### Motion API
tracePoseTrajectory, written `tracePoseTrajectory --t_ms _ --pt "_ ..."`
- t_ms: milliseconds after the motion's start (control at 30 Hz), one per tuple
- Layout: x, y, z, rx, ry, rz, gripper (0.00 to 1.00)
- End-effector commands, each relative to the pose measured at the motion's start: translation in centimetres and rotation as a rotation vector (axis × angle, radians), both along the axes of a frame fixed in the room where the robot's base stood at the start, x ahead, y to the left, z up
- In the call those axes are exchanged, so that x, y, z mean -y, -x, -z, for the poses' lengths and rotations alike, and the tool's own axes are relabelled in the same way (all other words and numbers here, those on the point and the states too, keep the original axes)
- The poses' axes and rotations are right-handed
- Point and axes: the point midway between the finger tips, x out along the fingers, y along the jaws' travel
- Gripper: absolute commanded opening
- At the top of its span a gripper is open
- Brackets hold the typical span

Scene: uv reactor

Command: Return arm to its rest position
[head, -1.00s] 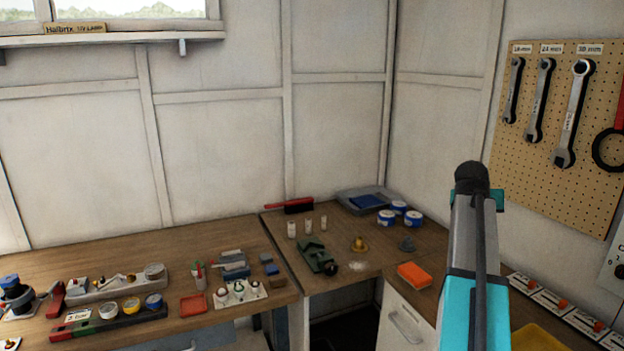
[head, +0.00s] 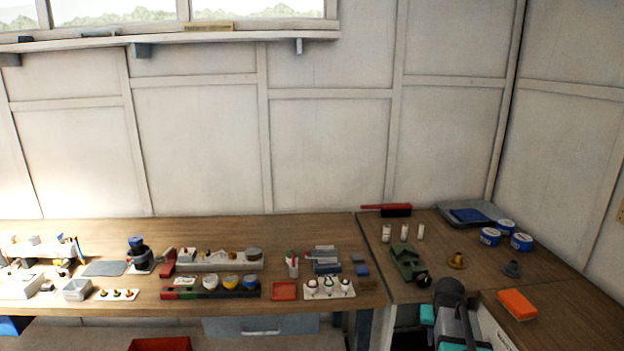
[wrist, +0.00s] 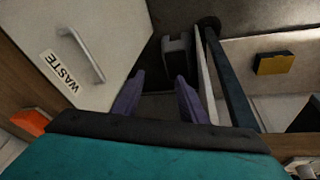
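My arm (head: 455,318) shows at the bottom edge of the head view, in front of the corner of the benches. Its far end, with the gripper, is not visible there. In the wrist view the two purple fingers of my gripper (wrist: 158,88) stand apart with nothing between them. Beyond them are a dark gap and floor beside a white cabinet door with a WASTE label (wrist: 60,72).
An orange sponge (head: 517,304) lies on the right bench, close to my arm. A green device (head: 408,262) and blue-and-white tins (head: 521,242) stand near the corner. The left bench (head: 330,226) holds several trays and small parts. A yellow-fronted box (wrist: 274,64) shows at right.

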Motion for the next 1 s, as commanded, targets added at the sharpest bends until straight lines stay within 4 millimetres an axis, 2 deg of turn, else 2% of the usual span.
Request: tracePoseTrajectory --t_ms 33,300,500,800,1000 --pt "-2.2 0.7 1.6 -0.022 -0.015 -0.028 0.39" --pt "-12.1 4.6 8.9 -0.130 -0.087 -0.159 0.39" --pt "-17.6 8.1 12.8 -0.203 -0.126 -0.237 0.39" --pt "-22.8 12.6 16.5 -0.282 -0.163 -0.316 0.39" --pt "-22.4 14.8 19.6 -0.338 -0.171 -0.307 0.39"
